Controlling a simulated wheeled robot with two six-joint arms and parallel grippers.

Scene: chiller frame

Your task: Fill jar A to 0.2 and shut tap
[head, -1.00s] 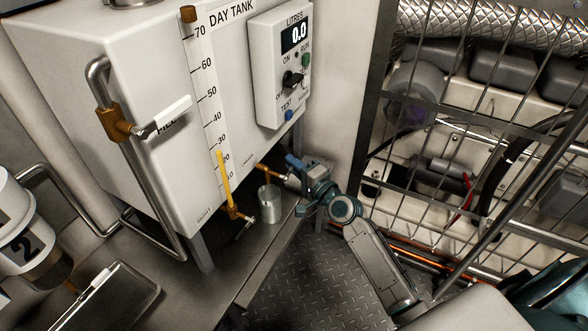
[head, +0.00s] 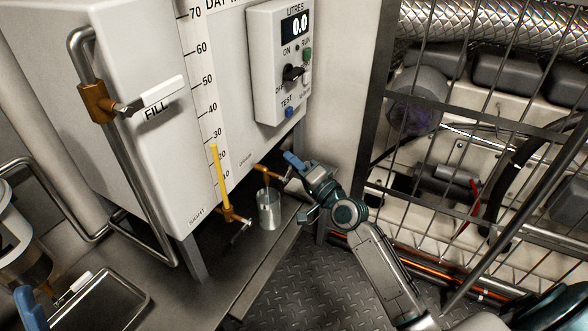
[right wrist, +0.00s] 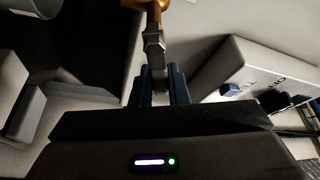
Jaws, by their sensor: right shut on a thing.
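A brass tap (head: 266,172) sticks out below the front of the day tank (head: 145,60). My right gripper (head: 291,170) is shut on the metal handle of this tap. The right wrist view shows the handle (right wrist: 154,48) between the blue fingers, with brass above it. A grey, shiny jar (head: 269,212) stands upright on the shelf just below the tap; I see no letter on it and cannot tell its level. The litres display (head: 296,25) reads 0.0. A blue finger of my left gripper (head: 28,308) shows at the lower left edge; its opening is unclear.
A second brass tap (head: 233,216) sits left of the jar, below the yellow-marked level scale. The FILL valve (head: 97,101) is on the pipe at left. A metal tray (head: 125,312) lies lower left. A wire cage (head: 440,118) stands close on the right.

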